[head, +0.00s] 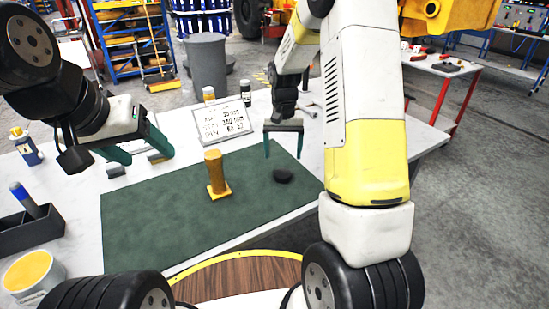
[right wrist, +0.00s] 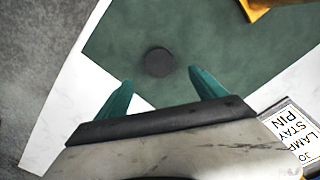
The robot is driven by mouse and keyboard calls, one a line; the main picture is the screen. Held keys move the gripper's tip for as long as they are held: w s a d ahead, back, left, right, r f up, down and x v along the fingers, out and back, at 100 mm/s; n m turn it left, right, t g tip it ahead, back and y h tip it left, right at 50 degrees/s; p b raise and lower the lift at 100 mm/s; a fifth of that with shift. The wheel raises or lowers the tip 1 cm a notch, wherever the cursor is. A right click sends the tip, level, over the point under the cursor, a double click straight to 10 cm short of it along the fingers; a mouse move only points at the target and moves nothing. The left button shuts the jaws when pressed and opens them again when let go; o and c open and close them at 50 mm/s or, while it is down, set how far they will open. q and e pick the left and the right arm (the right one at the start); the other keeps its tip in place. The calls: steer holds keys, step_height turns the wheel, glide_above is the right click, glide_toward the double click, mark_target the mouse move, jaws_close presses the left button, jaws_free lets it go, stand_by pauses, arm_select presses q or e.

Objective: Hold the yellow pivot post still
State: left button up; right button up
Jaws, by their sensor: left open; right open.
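The yellow pivot post (head: 215,172) stands upright on its square base on the green mat (head: 140,220). Its yellow edge also shows at the top right of the right wrist view (right wrist: 258,6). My left gripper (head: 143,157) is open and empty, above the table to the left of the post and apart from it. My right gripper (head: 284,154) is open and empty, to the right of the post. A dark round casting (head: 283,176) lies on the mat below it; in the right wrist view the casting (right wrist: 159,62) shows beyond the open fingertips (right wrist: 160,82).
A lettered sign (head: 224,121) stands behind the post, with small bottles (head: 245,92) behind it. Small metal blocks (head: 115,170) lie near my left gripper. A dark tray (head: 30,228) and a yellow-topped tin (head: 30,271) are at the left.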

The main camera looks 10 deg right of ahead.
mark_target(282, 173)
steer(key=shift+f, duration=1.25)
steer(key=shift+f, duration=0.1)
steer(key=f, duration=0.5)
steer(key=shift+s, duration=0.2)
steer(key=c, duration=1.4)
